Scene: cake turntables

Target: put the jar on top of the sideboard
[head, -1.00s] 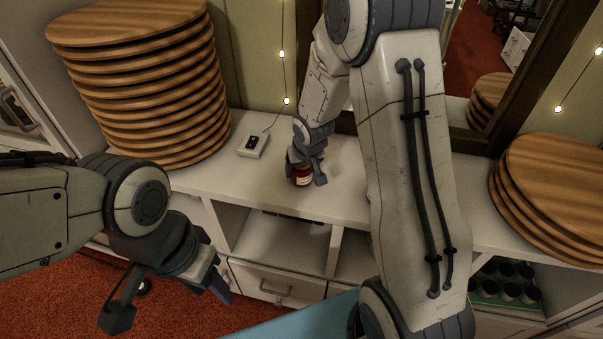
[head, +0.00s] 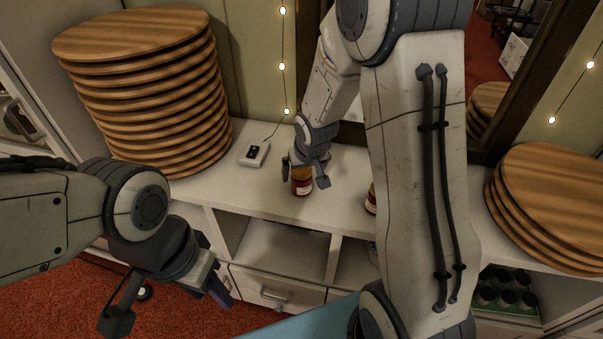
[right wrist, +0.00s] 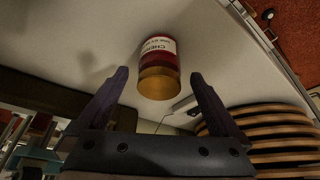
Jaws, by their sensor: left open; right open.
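A red jar (head: 301,187) with a white label and a yellowish lid stands upright on the white top of the sideboard (head: 252,190). My right gripper (head: 305,176) is open just above and behind it, its fingers to either side of the lid. In the right wrist view the jar (right wrist: 159,62) shows its gold lid beyond and between the spread fingertips (right wrist: 160,76), with a gap on each side. My left gripper (head: 168,302) is open and empty in front of the sideboard, over the red carpet.
A second jar (head: 370,200) is mostly hidden behind my right arm. A tall stack of wooden boards (head: 150,95) stands left and a lower stack (head: 555,190) right. A small white box (head: 254,154) with a cord lies behind the jar. A mirror stands at the back.

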